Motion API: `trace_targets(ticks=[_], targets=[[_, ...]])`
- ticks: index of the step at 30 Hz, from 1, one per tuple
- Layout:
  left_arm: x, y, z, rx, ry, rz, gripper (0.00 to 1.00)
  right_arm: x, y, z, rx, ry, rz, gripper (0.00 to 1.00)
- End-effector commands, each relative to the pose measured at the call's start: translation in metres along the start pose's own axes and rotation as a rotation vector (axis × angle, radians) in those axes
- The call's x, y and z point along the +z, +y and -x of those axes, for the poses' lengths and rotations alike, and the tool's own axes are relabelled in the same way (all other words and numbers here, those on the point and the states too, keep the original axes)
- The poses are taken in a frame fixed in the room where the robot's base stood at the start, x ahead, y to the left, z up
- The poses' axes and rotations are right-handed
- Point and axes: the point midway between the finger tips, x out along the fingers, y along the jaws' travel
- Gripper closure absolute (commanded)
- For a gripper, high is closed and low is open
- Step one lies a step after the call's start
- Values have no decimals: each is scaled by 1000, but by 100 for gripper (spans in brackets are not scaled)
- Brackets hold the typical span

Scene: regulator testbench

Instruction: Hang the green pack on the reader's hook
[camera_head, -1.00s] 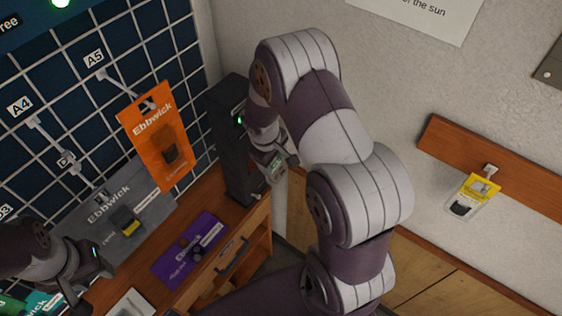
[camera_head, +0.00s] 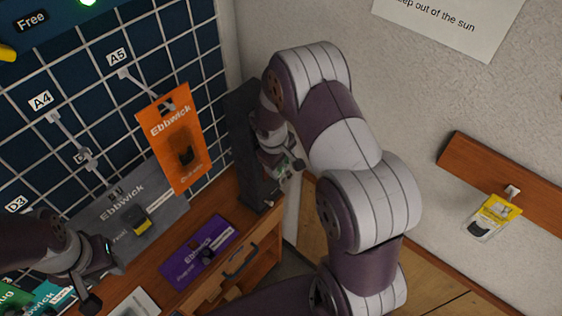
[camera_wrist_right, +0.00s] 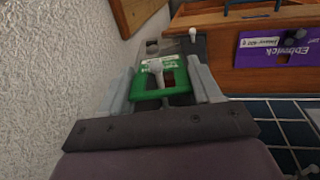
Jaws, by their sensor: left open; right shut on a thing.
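The green pack (camera_wrist_right: 133,85) is between the fingers of my right gripper (camera_wrist_right: 165,85) in the right wrist view. It has a cut-out in its upper part, and a pale rounded peg end shows in front of the pack's middle; I cannot tell whether it passes through the cut-out. In the head view my right gripper (camera_head: 285,166) is beside the tall dark reader (camera_head: 247,130), and the pack is mostly hidden there. My left gripper (camera_head: 105,281) is open and empty at the lower left, above the counter.
Grid wall hooks hold an orange pack (camera_head: 182,148). A grey pack (camera_head: 130,217) and a purple pack (camera_head: 198,251) are at the counter. Another green pack (camera_head: 14,297) shows at the lower left. A yellow pack (camera_head: 492,217) hangs on the right wall's wooden rail (camera_head: 480,167).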

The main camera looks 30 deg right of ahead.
Motion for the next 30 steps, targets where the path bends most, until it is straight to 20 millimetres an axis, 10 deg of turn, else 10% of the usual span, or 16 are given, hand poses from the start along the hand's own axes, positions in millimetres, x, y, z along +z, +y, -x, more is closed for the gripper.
trace_targets(ticks=[2,3,5,23,30], targets=[[0,0,0,0,0,0,57,0,0,0,0,0,0,83],[0,0,0,0,0,0,57,0,0,0,0,0,0,27],[0,0,0,0,0,0,57,0,0,0,0,0,0,7],[0,0,2,0,0,0,57,3,1,3,0,0,0,7],[0,0,4,0,0,0,57,43,2,8,-1,-2,-3,7]])
